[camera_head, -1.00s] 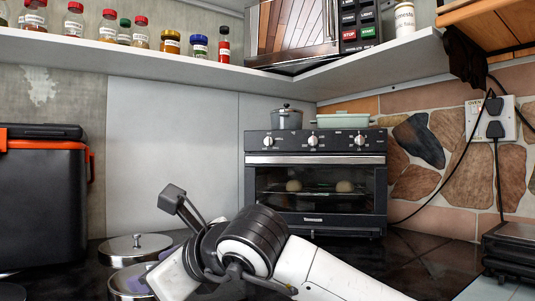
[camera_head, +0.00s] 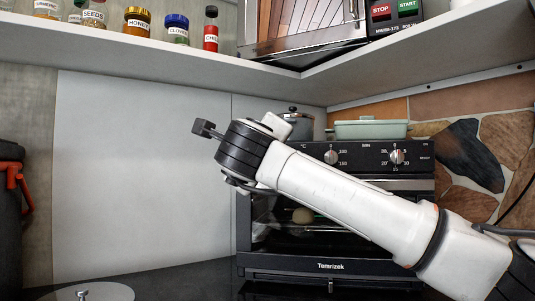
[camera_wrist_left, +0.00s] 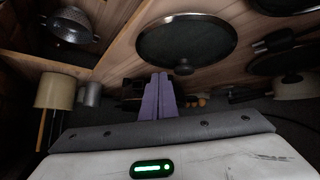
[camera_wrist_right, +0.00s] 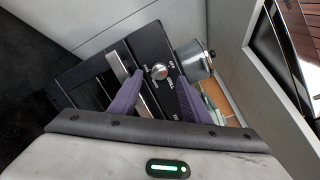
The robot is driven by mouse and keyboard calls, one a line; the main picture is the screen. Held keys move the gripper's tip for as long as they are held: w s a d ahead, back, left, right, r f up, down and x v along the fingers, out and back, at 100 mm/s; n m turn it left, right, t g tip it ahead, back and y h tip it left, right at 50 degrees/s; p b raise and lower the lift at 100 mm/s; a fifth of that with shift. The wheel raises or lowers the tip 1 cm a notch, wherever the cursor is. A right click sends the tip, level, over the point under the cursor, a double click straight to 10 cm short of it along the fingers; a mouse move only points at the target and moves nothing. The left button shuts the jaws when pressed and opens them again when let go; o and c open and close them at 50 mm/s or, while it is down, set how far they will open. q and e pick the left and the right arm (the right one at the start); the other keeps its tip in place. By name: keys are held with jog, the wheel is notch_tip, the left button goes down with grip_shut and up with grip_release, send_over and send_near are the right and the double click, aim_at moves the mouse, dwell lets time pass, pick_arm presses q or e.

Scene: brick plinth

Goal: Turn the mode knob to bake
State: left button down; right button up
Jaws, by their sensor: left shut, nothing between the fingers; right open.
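The black oven (camera_head: 332,267) stands in the corner. In the head view its temperature knob (camera_head: 331,157) and minute knob (camera_head: 397,157) show; the left end of its panel is hidden behind my right arm. In the right wrist view a silver round knob (camera_wrist_right: 160,72) with small labels beside it, too small to read surely, lies between and just beyond my right fingertips. My right gripper (camera_wrist_right: 160,80) is open, and contact with the knob cannot be told. My left gripper (camera_wrist_left: 158,95) is shut and empty, seen only in the left wrist view, away from the oven.
A grey pot (camera_head: 297,124) and a green dish (camera_head: 370,129) stand on the oven. A shelf (camera_head: 200,57) with jars runs above. A lid (camera_head: 85,291) lies at lower left, and a black cooler (camera_head: 10,230) stands at the left. The left wrist view shows a hanging pan lid (camera_wrist_left: 185,45).

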jog(key=shift+w+d+p, duration=0.1)
jog(key=shift+w+p, duration=0.3)
jog(key=shift+w, duration=1.5)
jog(key=shift+c, duration=0.3)
jog(key=c, duration=1)
